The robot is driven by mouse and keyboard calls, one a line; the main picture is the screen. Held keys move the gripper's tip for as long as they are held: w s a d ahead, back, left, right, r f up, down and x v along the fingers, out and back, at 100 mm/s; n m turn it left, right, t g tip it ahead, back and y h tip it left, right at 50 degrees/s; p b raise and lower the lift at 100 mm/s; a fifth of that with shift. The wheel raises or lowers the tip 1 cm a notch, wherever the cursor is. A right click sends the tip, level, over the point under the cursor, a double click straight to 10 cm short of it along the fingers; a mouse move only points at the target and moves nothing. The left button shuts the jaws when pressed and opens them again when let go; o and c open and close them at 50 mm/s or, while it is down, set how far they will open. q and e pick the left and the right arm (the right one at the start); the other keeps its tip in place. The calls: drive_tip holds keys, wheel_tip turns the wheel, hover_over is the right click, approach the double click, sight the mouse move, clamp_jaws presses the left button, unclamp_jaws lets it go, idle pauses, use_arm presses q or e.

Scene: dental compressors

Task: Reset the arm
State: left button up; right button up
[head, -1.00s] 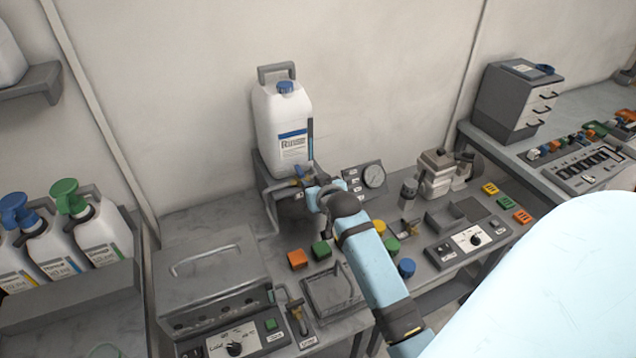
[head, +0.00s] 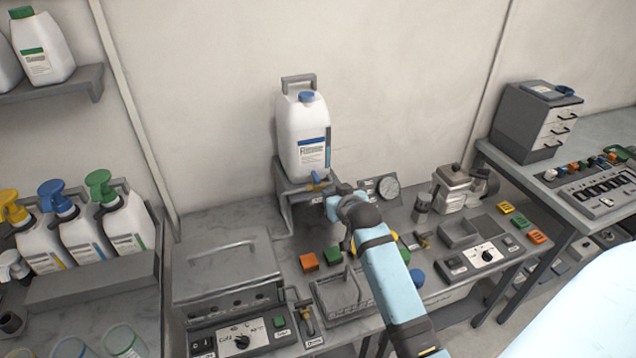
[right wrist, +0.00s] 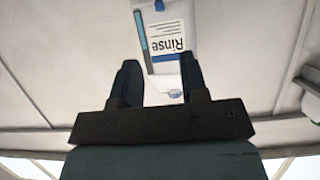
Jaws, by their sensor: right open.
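My right arm comes in from the lower right of the head view. Its gripper (head: 334,204) hangs in front of the grey stand, just below and right of the blue-handled tap (head: 318,181), apart from the bottle. In the right wrist view the two dark fingers (right wrist: 160,82) stand apart with nothing between them. Beyond them the white rinse bottle (right wrist: 168,35) appears upside down. In the head view this bottle (head: 302,135) stands upright on the grey stand (head: 287,192). My left gripper is not in view.
A grey lidded box (head: 225,270) stands left on the bench. A gauge (head: 388,188) and metal pot (head: 453,187) are to the right. Pump bottles (head: 75,235) stand far left.

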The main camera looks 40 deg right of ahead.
drive_tip(key=s+a+f+n+g+y, duration=0.1)
drive_tip(key=s+a+f+n+y, duration=0.2)
drive_tip(key=s+a+f, duration=0.6)
drive_tip(key=s+a+f+n+g+y, duration=0.1)
drive_tip(key=s+a+f+n+y, duration=0.1)
drive_tip(key=s+a+f, duration=0.7)
drive_tip(key=s+a+y, duration=0.1)
drive_tip(key=s+a, duration=0.4)
drive_tip(key=s, duration=0.3)
drive_tip(key=shift+s+f+n+y, duration=0.25)
drive_tip(key=shift+s+n+y, duration=0.05)
drive_tip(key=shift+n+y, duration=0.1)
